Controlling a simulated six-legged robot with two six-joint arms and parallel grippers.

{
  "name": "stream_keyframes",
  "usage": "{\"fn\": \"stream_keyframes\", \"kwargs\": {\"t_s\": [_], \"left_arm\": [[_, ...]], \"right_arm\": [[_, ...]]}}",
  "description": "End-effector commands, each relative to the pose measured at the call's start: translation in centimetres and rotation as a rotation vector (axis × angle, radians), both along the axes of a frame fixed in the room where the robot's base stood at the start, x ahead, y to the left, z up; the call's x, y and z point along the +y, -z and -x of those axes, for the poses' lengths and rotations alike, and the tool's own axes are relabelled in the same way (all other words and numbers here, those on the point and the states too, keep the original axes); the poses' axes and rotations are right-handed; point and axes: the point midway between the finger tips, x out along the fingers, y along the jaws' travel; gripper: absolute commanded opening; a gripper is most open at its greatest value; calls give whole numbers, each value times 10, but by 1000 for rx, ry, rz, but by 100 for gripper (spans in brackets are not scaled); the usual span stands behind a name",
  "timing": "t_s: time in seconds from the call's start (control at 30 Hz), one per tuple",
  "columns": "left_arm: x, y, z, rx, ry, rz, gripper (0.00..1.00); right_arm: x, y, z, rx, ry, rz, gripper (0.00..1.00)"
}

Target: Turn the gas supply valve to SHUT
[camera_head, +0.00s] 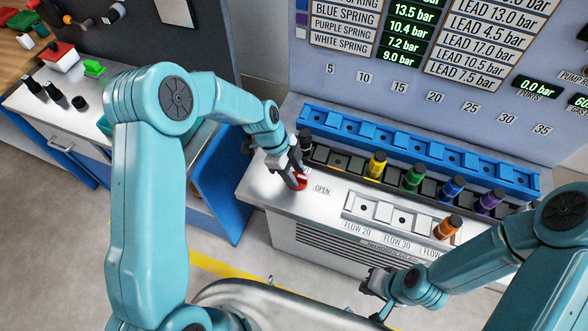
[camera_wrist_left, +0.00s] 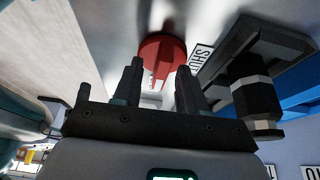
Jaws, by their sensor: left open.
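The red gas supply valve handle (camera_head: 301,182) is on the left end of the grey bench top, largely covered by my left gripper in the head view. My left gripper (camera_head: 294,178) is over it, pointing down, with its fingers apart. In the left wrist view the red handle (camera_wrist_left: 160,48) shows just beyond and between the two open fingertips (camera_wrist_left: 159,68); whether they touch it I cannot tell. A SHUT label (camera_wrist_left: 200,58) lies right of the handle there. An OPEN label (camera_head: 322,189) is right of the valve in the head view. My right gripper (camera_head: 376,282) hangs empty before the bench.
A blue rack (camera_head: 420,150) and a dark rack with several coloured-collar cylinders stand behind and right of the valve. A black cylinder (camera_wrist_left: 256,98) is close to my left gripper's right side. A pale tray (camera_head: 375,212) with an orange cylinder (camera_head: 447,228) is farther right.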

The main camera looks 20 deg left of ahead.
Motion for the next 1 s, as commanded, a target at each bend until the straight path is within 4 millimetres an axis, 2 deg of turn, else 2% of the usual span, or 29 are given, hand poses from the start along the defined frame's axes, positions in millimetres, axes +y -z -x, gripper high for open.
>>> {"fn": "stream_keyframes", "kwargs": {"t_s": [0.2, 0.33, 0.67, 0.87, 1.0], "left_arm": [[0, 0, 0, 0, 0, 0, 42], [0, 0, -1, 0, 0, 0, 0], [0, 1, 0, 0, -14, 0, 0], [0, 4, 1, -1, -88, 0, 0], [0, 6, 1, -1, -187, 0, 0]], "right_arm": [[0, 0, 0, 0, 1, 0, 0], [0, 0, 0, 0, 1, 0, 0], [0, 4, 0, 0, 1, 0, 0], [0, 19, 0, 0, 1, 0, 0], [0, 36, 0, 0, 1, 0, 0]]}}
